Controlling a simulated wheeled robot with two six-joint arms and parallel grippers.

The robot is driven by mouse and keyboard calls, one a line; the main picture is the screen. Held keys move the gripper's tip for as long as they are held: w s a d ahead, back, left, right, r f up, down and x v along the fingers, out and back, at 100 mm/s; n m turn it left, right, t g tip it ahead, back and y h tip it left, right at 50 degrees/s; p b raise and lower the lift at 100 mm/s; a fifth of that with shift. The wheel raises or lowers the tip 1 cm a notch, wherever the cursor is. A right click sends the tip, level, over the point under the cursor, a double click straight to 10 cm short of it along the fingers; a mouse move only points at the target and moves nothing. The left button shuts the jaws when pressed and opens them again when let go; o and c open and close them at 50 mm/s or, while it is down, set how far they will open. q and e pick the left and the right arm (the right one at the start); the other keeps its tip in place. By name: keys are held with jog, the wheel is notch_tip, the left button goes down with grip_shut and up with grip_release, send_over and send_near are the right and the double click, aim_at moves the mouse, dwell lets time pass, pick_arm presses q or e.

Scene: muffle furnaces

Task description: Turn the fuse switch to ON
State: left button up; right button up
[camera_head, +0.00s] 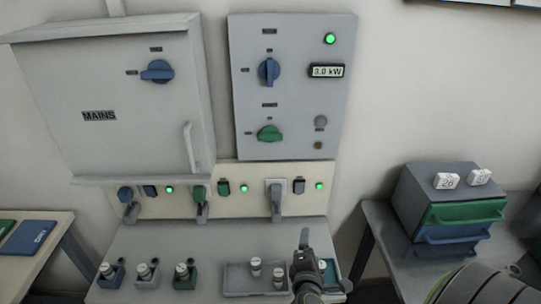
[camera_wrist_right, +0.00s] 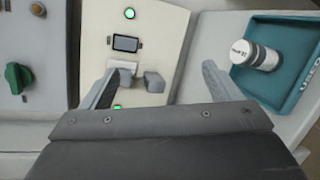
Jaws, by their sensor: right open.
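No label reading "fuse" can be made out, so I cannot tell which switch is the fuse switch. The grey panel (camera_head: 338,110) on the wall has a blue rotary knob (camera_head: 269,71) and a green rotary knob (camera_head: 269,133); a green knob also shows in the right wrist view (camera_wrist_right: 17,77). The MAINS box (camera_head: 75,85) has another blue knob (camera_head: 157,71). My left gripper is not shown.
A cream socket strip (camera_head: 240,205) with switches, plugs and lit green lamps runs below the panels. Vials in small holders and a grey tray (camera_head: 238,280) stand on the bench. A teal tray (camera_wrist_right: 299,100) holds a vial (camera_wrist_right: 254,54). A drawer unit (camera_head: 440,170) stands right.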

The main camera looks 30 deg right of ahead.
jog(key=w+a+r+n+t+h, duration=0.2)
jog(key=w+a+r+n+t, duration=0.15)
jog(key=r+n, duration=0.45)
jog(key=n+t+y, duration=0.1)
jog(key=n+t, duration=0.4)
jog(key=n, duration=0.3)
send_near(270, 139)
jog(key=p+x, duration=0.7)
jog(key=shift+r+p, duration=0.25)
jog(key=shift+p, duration=0.05)
jog(key=shift+w+d+r, duration=0.2)
jog(key=shift+w+d, duration=0.15)
jog(key=shift+w, duration=0.25)
jog(key=c, duration=1)
